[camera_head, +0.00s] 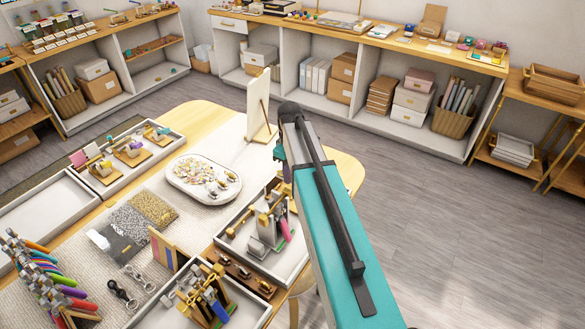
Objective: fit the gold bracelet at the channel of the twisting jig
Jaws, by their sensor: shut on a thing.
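My teal and grey arm (335,230) reaches up from the bottom edge over the right side of the table. Its end is hidden behind the link, and I do not see my gripper's fingers. A jig-like stand with gold bars, a grey block and a pink handle (267,222) stands in a white tray (232,258) just left of my arm. A similar stand with gold bars and blue and green parts (205,296) is in the front tray. I cannot tell which one is the twisting jig. I cannot make out the gold bracelet or the channel.
A white oval tray (176,184) of small charms lies mid-table. An upright cream board (258,103) stands behind it. Another tray (108,178) holds small stands at the back left. Colourful-handled tools (50,275) crowd the left front. Shelves line the walls; the floor at right (470,230) is clear.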

